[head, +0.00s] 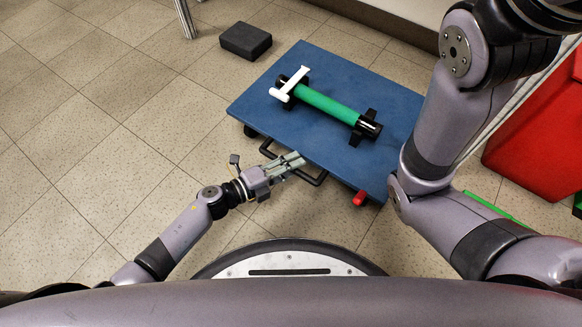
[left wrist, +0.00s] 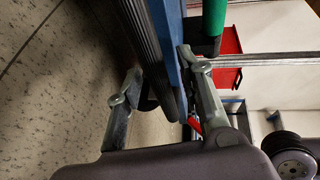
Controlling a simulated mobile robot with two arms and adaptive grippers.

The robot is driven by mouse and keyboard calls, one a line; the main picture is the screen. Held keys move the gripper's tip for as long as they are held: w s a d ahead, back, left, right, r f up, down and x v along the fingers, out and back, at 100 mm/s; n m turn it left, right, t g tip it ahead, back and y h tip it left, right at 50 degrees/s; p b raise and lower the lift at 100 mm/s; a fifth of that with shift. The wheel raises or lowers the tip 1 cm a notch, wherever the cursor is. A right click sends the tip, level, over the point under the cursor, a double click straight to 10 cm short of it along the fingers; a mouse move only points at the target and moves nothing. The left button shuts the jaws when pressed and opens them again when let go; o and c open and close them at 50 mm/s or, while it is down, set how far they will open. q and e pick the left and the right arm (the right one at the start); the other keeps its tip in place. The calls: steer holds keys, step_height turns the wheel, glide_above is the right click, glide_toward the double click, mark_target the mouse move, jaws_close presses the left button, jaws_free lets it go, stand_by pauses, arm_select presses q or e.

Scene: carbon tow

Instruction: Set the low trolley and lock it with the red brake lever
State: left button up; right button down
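The low trolley (head: 390,95) has a blue deck and stands on the floor in front of me. A black handle (head: 312,181) runs along its near edge; a dark ribbed bar (left wrist: 143,50) shows in the left wrist view. The red brake lever (head: 360,198) sticks out at the near right corner. My left gripper (head: 298,160) is at the near edge beside the handle. Its fingers (left wrist: 155,65) are spread with the dark bar between them; whether they touch it is unclear. My right arm crosses the right side, and its gripper is out of view.
A green roll (head: 325,103) with black ends lies on the deck, with a white T-shaped piece (head: 291,85) at its far left end. A dark block (head: 246,40) lies on the floor beyond. A red container (head: 535,135) stands at right. The floor at left is clear.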

arm_select(q)
steer(key=shift+c, duration=0.5)
jaws_close()
stand_by(0.4)
